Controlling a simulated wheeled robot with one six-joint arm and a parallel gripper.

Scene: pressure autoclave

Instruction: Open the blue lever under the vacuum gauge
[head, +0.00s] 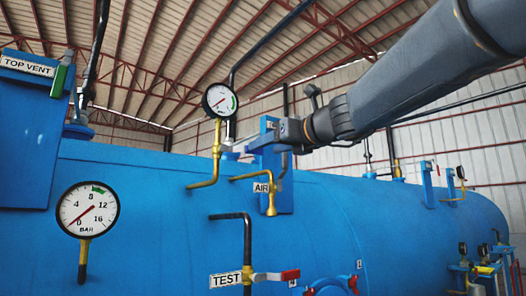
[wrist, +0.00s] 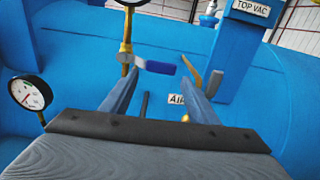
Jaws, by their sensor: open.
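The blue lever (wrist: 162,68) shows in the wrist view, lying roughly level on a yellow pipe (wrist: 126,42). Above it the vacuum gauge (wrist: 132,2) is cut off by the top edge. In the head view the round white gauge (head: 220,101) stands on its yellow pipe (head: 217,140); I cannot make out the blue lever there. My gripper (wrist: 164,70) is open, its two fingers reaching towards the lever, whose blue grip shows between the fingertips. I cannot tell whether they touch it. In the head view my gripper (head: 277,132) is right of the gauge, its fingers hard to make out.
A yellow pipe with the AIR label (head: 262,188) is close by on the right. The TOP VAC plate (wrist: 250,7) stands behind. A BAR gauge (head: 87,209) and a red TEST lever (head: 290,275) are lower on the blue tank (head: 130,170).

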